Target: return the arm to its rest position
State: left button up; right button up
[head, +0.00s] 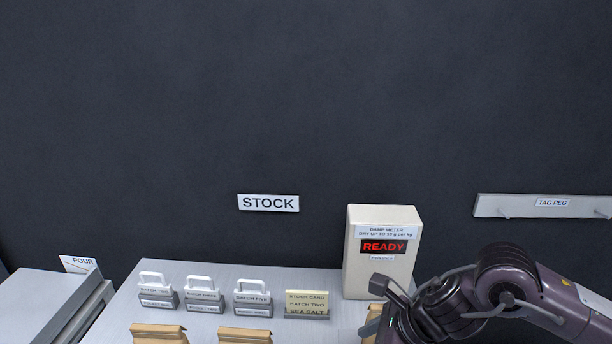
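My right arm comes in from the right, bent, in front of the damp meter. Its gripper (386,308) is low in the picture, close to the meter's lower front. Its fingertips cannot be made out, so I cannot tell whether it is open or shut. A tan object (372,321) shows beside it, partly hidden; I cannot tell whether the gripper touches it. My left gripper is not in view.
The cream damp meter (363,228) reads READY. Several white-handled batch blocks (203,295) and a stock card (306,303) stand on the grey table (230,272). A tag peg rail (500,206) is on the wall; a POUR sign (80,264) is left.

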jog(key=a+r+m+t+y, duration=0.2)
jog(key=a+m+t, duration=0.1)
jog(key=a+m, duration=0.4)
jog(key=a+r+m+t+y, duration=0.1)
jog(key=a+r+m+t, duration=0.1)
jog(key=a+m, duration=0.5)
jog(key=s+d+f+m+h, duration=0.1)
jog(key=d+f+m+h, duration=0.3)
jog(key=d+m, duration=0.55)
jog(key=s+d+f+m+h, duration=0.1)
jog(key=d+f+m+h, duration=0.3)
jog(key=m, duration=1)
jog(key=s+d+f+m+g+h, duration=0.1)
jog(key=s+d+f+m+g, duration=0.3)
jog(key=s+d+f+m, duration=0.5)
notch_tip(320, 180, down, 28)
jog(key=s+g+b, duration=0.2)
jog(key=s, duration=0.1)
jog(key=s+d+f, duration=0.2)
jog(key=s+f, duration=0.8)
jog(key=s+d+f+b, duration=0.1)
jog(key=s+d+f, duration=0.1)
jog(key=s+f, duration=0.8)
jog(key=shift+d+f+m+g, duration=0.2)
jog(key=shift+f+m+g, duration=0.15)
jog(key=shift+f+g, duration=0.1)
